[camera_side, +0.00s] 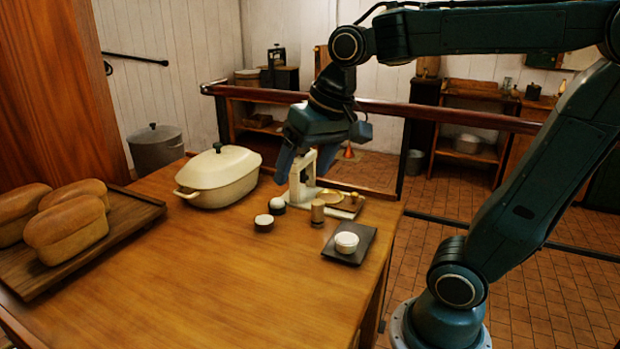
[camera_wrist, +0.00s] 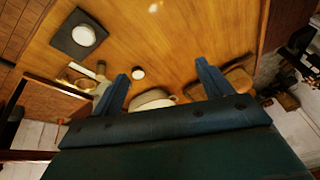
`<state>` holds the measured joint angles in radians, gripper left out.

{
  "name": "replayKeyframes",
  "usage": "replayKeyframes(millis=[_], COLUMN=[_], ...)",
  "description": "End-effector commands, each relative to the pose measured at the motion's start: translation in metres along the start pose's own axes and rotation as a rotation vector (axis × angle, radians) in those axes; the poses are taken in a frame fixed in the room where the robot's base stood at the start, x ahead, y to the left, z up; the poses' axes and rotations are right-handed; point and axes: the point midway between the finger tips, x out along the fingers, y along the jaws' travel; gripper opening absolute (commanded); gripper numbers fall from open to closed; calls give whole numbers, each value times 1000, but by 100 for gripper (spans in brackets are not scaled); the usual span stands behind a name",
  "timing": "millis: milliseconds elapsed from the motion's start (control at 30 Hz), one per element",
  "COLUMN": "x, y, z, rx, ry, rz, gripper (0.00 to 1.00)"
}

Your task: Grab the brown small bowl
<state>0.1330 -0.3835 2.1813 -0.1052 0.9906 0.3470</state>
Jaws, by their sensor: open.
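Two small dark brown bowls with pale tops stand on the wooden table in the side view, one nearer the camera (camera_side: 264,224) and one just behind it (camera_side: 277,207). I cannot tell which one the task means. A small pale-topped round thing (camera_wrist: 138,73) shows between my fingers in the wrist view, probably one of these bowls. My gripper (camera_side: 303,177) points down behind and above the bowls, beside a cream-coloured stand. In the wrist view my gripper (camera_wrist: 162,70) has its fingers wide apart with nothing held between them.
A cream lidded pot (camera_side: 218,178) stands left of the bowls. The cream stand (camera_side: 297,192) is close to my fingers. A wooden cylinder (camera_side: 317,212) and a dark square plate (camera_side: 362,252) bearing a white cup are to the right. Bread loaves lie far left. The table's front is clear.

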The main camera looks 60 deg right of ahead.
Motion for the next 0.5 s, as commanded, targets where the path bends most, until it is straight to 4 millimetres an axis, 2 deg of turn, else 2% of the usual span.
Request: replayKeyframes(millis=[33,267,500], x=[3,18,43], y=[0,3,14], z=[-12,-60,-107], rx=[39,219,408], ry=[-15,-75,-135], rz=[5,24,51], gripper=[78,78,78])
